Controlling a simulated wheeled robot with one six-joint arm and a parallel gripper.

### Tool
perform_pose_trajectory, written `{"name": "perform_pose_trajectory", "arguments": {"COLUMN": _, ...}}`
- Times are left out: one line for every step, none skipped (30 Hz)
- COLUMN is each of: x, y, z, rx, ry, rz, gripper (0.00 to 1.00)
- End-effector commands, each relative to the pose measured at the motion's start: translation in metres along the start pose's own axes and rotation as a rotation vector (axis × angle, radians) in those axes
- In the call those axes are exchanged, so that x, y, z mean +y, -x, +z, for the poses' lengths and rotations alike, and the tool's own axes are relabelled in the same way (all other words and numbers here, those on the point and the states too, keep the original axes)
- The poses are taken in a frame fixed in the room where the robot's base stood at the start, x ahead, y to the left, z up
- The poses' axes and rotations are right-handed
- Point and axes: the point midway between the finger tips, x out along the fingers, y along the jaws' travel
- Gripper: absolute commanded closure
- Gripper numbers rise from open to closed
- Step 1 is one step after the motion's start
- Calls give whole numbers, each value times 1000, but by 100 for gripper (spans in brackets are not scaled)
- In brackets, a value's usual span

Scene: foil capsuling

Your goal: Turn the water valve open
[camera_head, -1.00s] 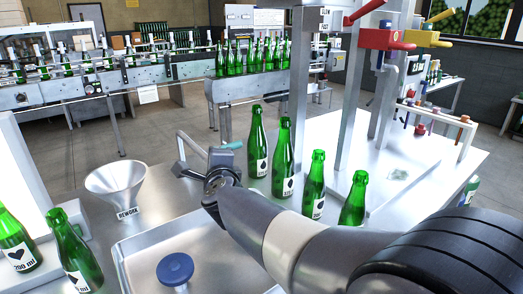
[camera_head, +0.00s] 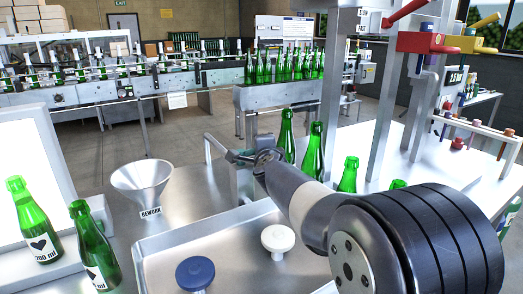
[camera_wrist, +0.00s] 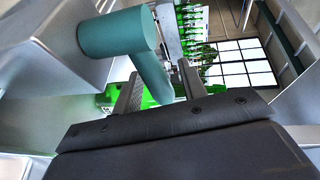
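The water valve looks to be the teal cylinder with a teal lever (camera_wrist: 152,72) in the wrist view. The lever reaches down between the two fingers of my gripper (camera_wrist: 160,72), which stand apart on either side of it. I see no clear grip on it, and whether a finger touches it is hard to tell. In the head view my gripper (camera_head: 242,156) is at the grey tap (camera_head: 241,186) behind the basin. There the arm and wrist largely hide the valve.
The metal basin (camera_head: 150,246) holds a blue knob-shaped item (camera_head: 195,273) and a white one (camera_head: 278,238). A white funnel (camera_head: 142,182) stands to the left. Green bottles (camera_head: 313,150) stand close behind my arm. More bottles (camera_head: 92,245) are at the left front.

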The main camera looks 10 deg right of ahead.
Motion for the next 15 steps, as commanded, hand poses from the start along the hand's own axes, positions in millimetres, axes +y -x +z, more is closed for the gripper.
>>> {"name": "perform_pose_trajectory", "arguments": {"x": 0, "y": -5, "z": 0, "rx": 1, "ry": 0, "rz": 1, "gripper": 60}}
{"name": "perform_pose_trajectory", "arguments": {"x": 0, "y": -6, "z": 0, "rx": 1, "ry": 0, "rz": 0, "gripper": 60}}
{"name": "perform_pose_trajectory", "arguments": {"x": 0, "y": -9, "z": 0, "rx": 1, "ry": 0, "rz": 0, "gripper": 60}}
{"name": "perform_pose_trajectory", "arguments": {"x": 0, "y": -10, "z": 0, "rx": 1, "ry": 0, "rz": 0, "gripper": 60}}
{"name": "perform_pose_trajectory", "arguments": {"x": 0, "y": -11, "z": 0, "rx": 1, "ry": 0, "rz": 0, "gripper": 60}}
{"name": "perform_pose_trajectory", "arguments": {"x": 0, "y": -12, "z": 0, "rx": 1, "ry": 0, "rz": 0, "gripper": 60}}
{"name": "perform_pose_trajectory", "arguments": {"x": 0, "y": -12, "z": 0, "rx": 1, "ry": 0, "rz": 0, "gripper": 60}}
{"name": "perform_pose_trajectory", "arguments": {"x": 0, "y": -13, "z": 0, "rx": 1, "ry": -1, "rz": 0, "gripper": 60}}
{"name": "perform_pose_trajectory", "arguments": {"x": 0, "y": -13, "z": 0, "rx": 1, "ry": -1, "rz": 0, "gripper": 60}}
{"name": "perform_pose_trajectory", "arguments": {"x": 0, "y": -13, "z": 0, "rx": 1, "ry": -1, "rz": 0, "gripper": 60}}
{"name": "perform_pose_trajectory", "arguments": {"x": 0, "y": -13, "z": 0, "rx": 0, "ry": -1, "rz": 0, "gripper": 60}}
{"name": "perform_pose_trajectory", "arguments": {"x": 0, "y": -13, "z": 0, "rx": 0, "ry": -1, "rz": 0, "gripper": 60}}
{"name": "perform_pose_trajectory", "arguments": {"x": 0, "y": -13, "z": 0, "rx": 0, "ry": -1, "rz": 0, "gripper": 60}}
{"name": "perform_pose_trajectory", "arguments": {"x": 0, "y": -12, "z": 0, "rx": 0, "ry": -1, "rz": 0, "gripper": 60}}
{"name": "perform_pose_trajectory", "arguments": {"x": 0, "y": -12, "z": 0, "rx": 0, "ry": -1, "rz": 0, "gripper": 63}}
